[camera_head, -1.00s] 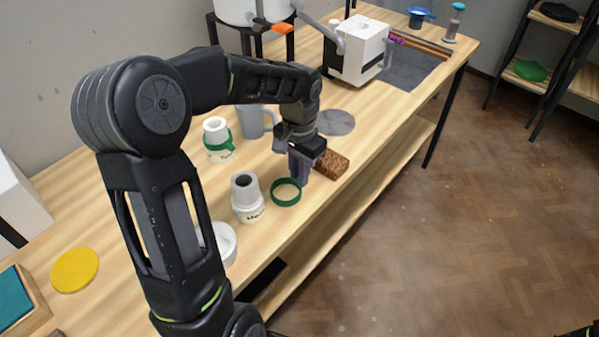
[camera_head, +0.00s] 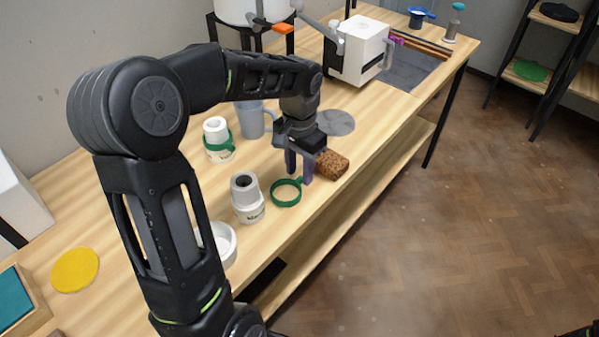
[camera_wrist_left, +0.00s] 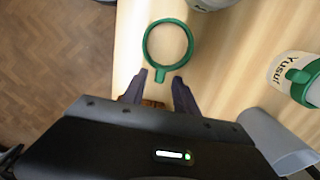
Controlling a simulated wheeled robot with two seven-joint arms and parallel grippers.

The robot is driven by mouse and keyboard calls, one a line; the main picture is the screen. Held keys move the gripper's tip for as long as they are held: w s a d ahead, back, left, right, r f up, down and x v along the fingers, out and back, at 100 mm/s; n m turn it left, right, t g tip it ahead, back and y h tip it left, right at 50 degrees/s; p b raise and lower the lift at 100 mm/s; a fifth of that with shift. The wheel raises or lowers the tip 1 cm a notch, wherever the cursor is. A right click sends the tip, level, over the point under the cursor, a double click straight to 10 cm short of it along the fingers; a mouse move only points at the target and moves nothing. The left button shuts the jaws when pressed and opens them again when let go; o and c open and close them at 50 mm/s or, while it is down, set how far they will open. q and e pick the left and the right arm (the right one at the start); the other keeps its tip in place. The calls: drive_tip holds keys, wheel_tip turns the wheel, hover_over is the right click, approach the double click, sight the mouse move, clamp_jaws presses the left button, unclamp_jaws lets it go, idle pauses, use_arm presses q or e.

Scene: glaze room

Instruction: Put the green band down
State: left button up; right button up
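The loose green band (camera_head: 286,192), a ring with a small tab, lies flat on the wooden table near its front edge. It also shows in the left wrist view (camera_wrist_left: 148,45), with its tab pointing toward my fingers. My left gripper (camera_head: 299,172) is open, pointing down just behind the band. In the left wrist view its two dark fingers (camera_wrist_left: 160,78) are spread apart, with the tab near the gap between their tips. They hold nothing.
A grey-topped white jar (camera_head: 248,202) stands left of the band. Another white jar (camera_head: 217,150) wears its own green band. A grey mug (camera_head: 251,122) stands behind. A brown cork-like block (camera_head: 332,164) lies right of my gripper. The table's front edge is close.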

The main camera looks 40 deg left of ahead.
sight(300, 179)
use_arm(q)
wheel_tip(300, 179, up, 11)
drive_tip(key=shift+f, duration=0.2)
idle(0.9)
